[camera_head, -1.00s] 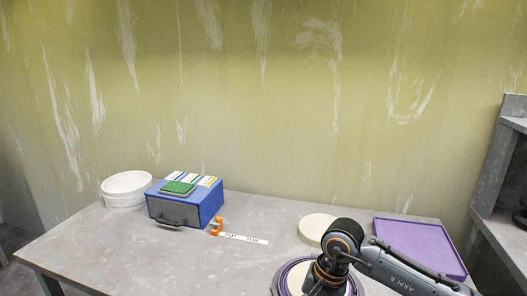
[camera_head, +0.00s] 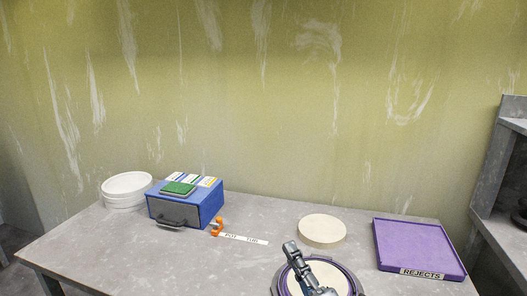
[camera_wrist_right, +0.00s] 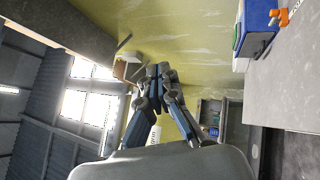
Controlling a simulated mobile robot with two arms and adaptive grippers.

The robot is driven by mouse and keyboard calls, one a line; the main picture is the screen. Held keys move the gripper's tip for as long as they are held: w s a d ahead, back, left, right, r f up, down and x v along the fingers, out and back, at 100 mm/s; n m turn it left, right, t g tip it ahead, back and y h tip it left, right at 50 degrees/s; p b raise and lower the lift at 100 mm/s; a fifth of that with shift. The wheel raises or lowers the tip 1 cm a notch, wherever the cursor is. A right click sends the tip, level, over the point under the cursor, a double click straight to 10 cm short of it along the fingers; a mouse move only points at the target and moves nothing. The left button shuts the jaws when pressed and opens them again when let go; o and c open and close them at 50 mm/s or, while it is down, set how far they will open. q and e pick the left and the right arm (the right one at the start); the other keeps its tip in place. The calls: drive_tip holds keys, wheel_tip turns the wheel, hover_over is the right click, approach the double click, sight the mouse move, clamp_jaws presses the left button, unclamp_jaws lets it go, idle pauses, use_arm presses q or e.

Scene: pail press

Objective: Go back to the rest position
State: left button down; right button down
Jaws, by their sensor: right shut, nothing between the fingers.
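My right gripper (camera_head: 290,247) is shut and empty near the bottom middle of the head view. It shows in front of a round purple-rimmed item with a pale inside (camera_head: 333,275), hiding part of it. I cannot tell the gap between them. In the right wrist view the closed fingers (camera_wrist_right: 160,72) point out into open room, with nothing between them. My left gripper is not in view.
On the grey table (camera_head: 110,245) stand white tubs (camera_head: 126,202), a blue box (camera_head: 195,208) with a green pad and orange part, a cream disc (camera_head: 322,229) and an empty purple REJECTS tray (camera_head: 415,245). Grey shelves (camera_head: 490,185) stand at right.

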drive_tip(key=s+d+f+m+g+h, duration=0.4)
drive_tip(key=d+f+m+h, duration=0.15)
drive_tip(key=f+m, duration=0.35)
drive_tip(key=s+d+f+m+g+h, duration=0.4)
drive_tip(key=d+f+m, duration=0.3)
drive_tip(key=f, duration=0.5)
drive_tip(key=s+d+f+m+g, duration=0.1)
drive_tip(key=s+f+m+g, duration=0.3)
drive_tip(key=s, duration=0.5)
drive_tip(key=s+d+f+m+g, duration=0.1)
drive_tip(key=s+f+m+g, duration=0.1)
drive_tip(key=s+f+g, duration=0.5)
drive_tip(key=s+f+t, duration=0.1)
drive_tip(key=s+f, duration=0.1)
drive_tip(key=f, duration=1.2)
drive_tip(key=s+f, duration=0.2)
drive_tip(key=f, duration=1.1)
drive_tip(key=s+d+f+g, duration=0.1)
drive_tip(key=s+d+f, duration=0.2)
drive_tip(key=s+f, duration=1.1)
drive_tip(key=shift+s, duration=1)
drive_tip(key=shift+d+y, duration=0.1)
drive_tip(key=shift+y, duration=0.15)
